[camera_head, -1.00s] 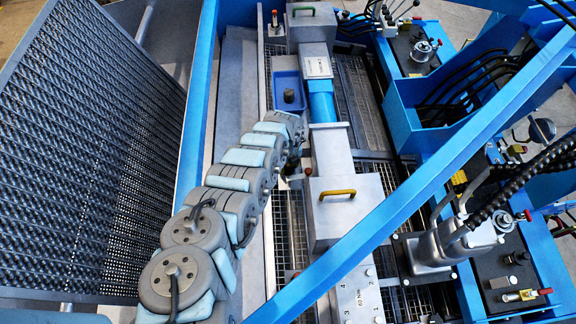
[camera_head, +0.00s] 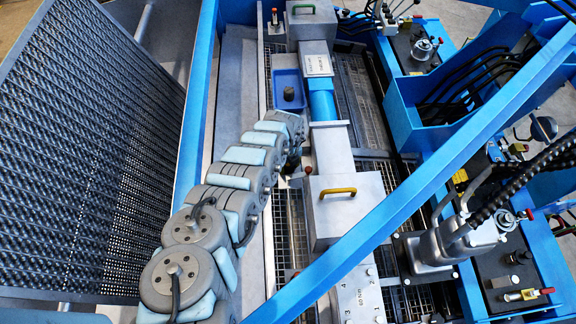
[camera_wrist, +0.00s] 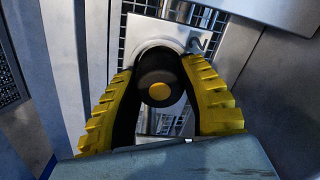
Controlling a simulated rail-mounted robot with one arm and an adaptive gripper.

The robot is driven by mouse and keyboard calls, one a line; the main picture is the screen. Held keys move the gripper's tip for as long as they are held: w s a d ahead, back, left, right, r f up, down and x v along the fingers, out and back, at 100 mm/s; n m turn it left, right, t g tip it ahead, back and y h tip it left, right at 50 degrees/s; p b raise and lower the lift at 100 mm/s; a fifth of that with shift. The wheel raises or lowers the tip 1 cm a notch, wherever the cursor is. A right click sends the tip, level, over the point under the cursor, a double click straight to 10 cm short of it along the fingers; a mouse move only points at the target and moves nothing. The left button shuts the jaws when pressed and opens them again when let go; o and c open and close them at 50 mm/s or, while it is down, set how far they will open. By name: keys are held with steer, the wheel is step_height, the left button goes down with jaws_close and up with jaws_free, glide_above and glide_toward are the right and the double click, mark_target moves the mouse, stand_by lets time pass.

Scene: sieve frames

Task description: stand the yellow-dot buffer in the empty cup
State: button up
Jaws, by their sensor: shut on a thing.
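In the wrist view, my gripper (camera_wrist: 160,72) has two yellow ribbed fingers with dark inner pads. They are shut on a dark, round buffer with a yellow dot (camera_wrist: 159,91) on the end facing the camera. Beyond the buffer is a pale square plate (camera_wrist: 146,30) over a metal grating. The buffer covers the middle of this plate, and I cannot make out the empty cup. In the head view, my arm hides the gripper and the held buffer.
A blue tray (camera_head: 278,101) holding a dark cylinder (camera_head: 288,93) lies beyond my arm. A grey metal housing with a yellow handle (camera_head: 338,192) stands close on the right. A blue beam (camera_head: 375,227) crosses the front. A perforated panel (camera_head: 95,150) stands at left.

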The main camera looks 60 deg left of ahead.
mark_target(288, 165)
steer(key=o, duration=1.2)
steer(key=shift+r, duration=0.15)
steer(key=shift+w+r, duration=0.1)
steer(key=shift+r, duration=4.5)
steer(key=shift+d+r, duration=0.1)
steer(key=shift+r, duration=1.1)
